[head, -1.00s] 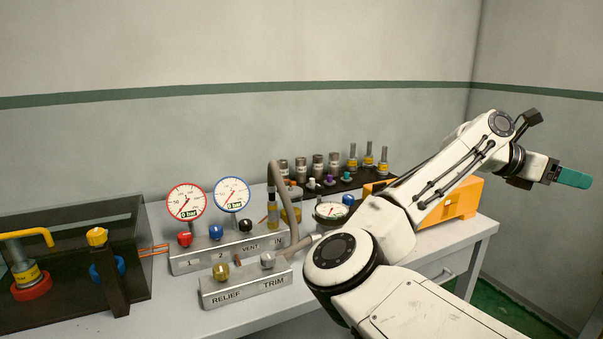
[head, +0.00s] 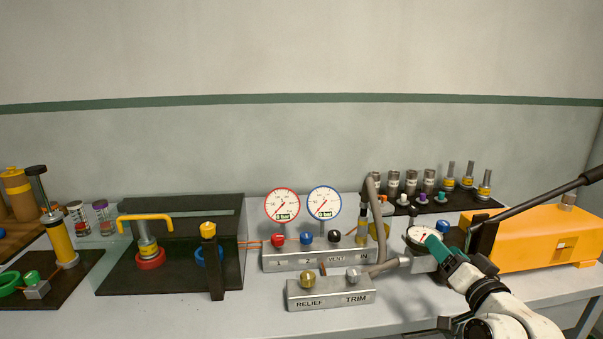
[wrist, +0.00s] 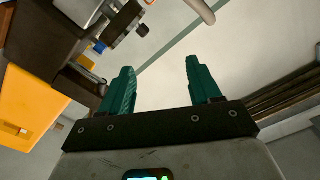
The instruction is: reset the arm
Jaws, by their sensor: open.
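My gripper (wrist: 158,90) has two teal fingers spread wide apart, with nothing between them, in the wrist view. In the head view my gripper (head: 437,249) is at the lower right, in front of the bench's back row. Its teal fingers overlap the small round dial gauge (head: 422,236) in the picture; I cannot tell whether they touch it. My white arm reaches up to it from the bottom right corner.
An orange pump box (head: 540,238) with a long dark lever stands right of my gripper. The valve manifold (head: 318,258) with two gauges and the RELIEF/TRIM block (head: 330,293) are to the left. A black vise tray (head: 180,282) lies farther left. Bare bench shows in front.

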